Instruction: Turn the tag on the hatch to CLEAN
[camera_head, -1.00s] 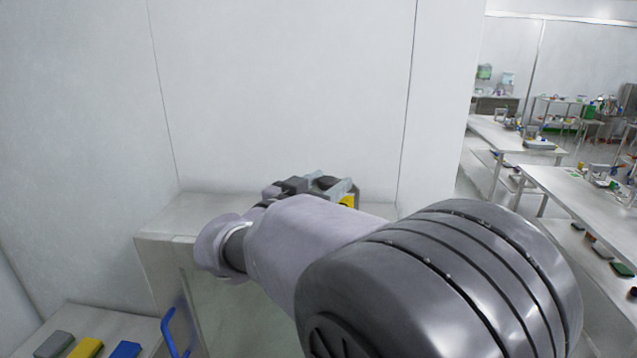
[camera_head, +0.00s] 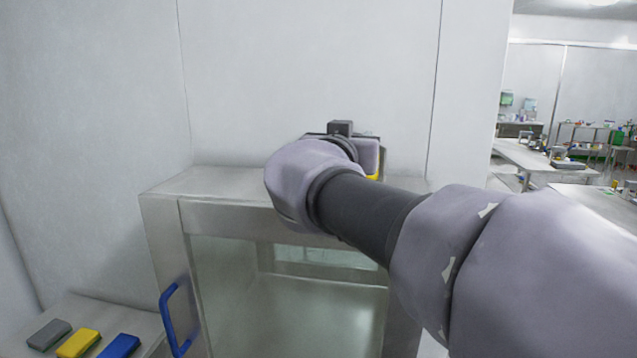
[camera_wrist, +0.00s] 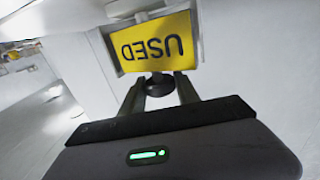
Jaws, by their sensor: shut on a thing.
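The hatch (camera_head: 160,215) is a pale metal box with a glass front against the wall in the head view. In the wrist view the yellow tag (camera_wrist: 157,42) shows the word USED, upside down in the picture. A round black knob (camera_wrist: 158,84) sits at the tag's lower edge there. My gripper (camera_wrist: 159,88) has its two fingers on either side of this knob and is shut on it. In the head view only a yellow sliver of the tag (camera_head: 373,177) shows behind my wrist, and the fingers are hidden.
A blue handle (camera_head: 175,318) stands out from the hatch's front left. Grey (camera_head: 49,335), yellow (camera_head: 78,343) and blue (camera_head: 119,346) blocks lie on a low surface at the lower left. Benches with equipment (camera_head: 540,158) stand far right.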

